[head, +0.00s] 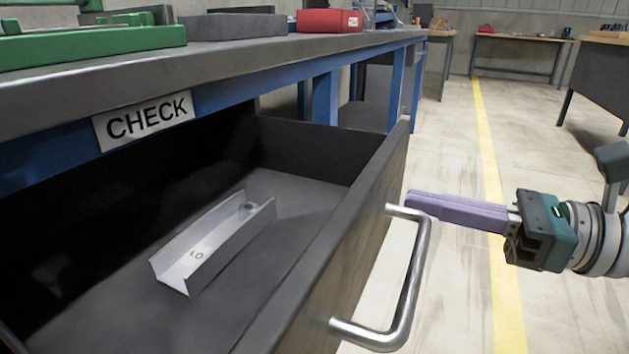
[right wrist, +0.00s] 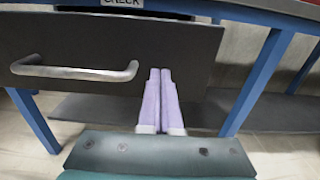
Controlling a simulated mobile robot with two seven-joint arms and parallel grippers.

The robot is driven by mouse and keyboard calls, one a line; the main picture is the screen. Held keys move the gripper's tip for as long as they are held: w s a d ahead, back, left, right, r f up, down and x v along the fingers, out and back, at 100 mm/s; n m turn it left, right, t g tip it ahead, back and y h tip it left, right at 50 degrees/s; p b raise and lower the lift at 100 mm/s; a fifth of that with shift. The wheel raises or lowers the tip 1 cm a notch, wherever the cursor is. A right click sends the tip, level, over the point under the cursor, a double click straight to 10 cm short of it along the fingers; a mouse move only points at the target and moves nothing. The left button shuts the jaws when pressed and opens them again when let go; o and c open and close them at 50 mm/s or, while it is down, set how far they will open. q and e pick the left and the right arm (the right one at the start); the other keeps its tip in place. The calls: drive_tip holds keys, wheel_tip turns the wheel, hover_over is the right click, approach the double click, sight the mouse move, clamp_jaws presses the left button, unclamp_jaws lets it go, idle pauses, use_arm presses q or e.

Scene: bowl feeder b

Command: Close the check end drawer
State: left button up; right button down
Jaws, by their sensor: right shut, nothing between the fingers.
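The check end drawer (head: 375,225) is pulled open under the bench, below the sign reading CHECK (head: 145,121). Its dark front also shows in the right wrist view (right wrist: 110,50). A metal bar handle (head: 415,285) is on the drawer front; it shows at the left in the right wrist view (right wrist: 75,72). My right gripper (head: 410,203) is shut and empty. Its purple fingers point at the drawer front, near the handle's far end, and show in the right wrist view (right wrist: 160,72). I cannot tell if they touch the front. My left gripper is not in view.
A light metal channel piece (head: 215,245) lies in the drawer. The bench top (head: 230,62) holds green blocks (head: 95,43), a dark grey block (head: 235,27) and a red box (head: 330,20). Open floor with a yellow line (head: 490,160) lies to the right.

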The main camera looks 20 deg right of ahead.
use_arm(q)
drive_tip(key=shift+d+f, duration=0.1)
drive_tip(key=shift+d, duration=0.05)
use_arm(e)
drive_tip(key=shift+w+a, duration=0.4)
drive_tip(key=shift+w, duration=0.1)
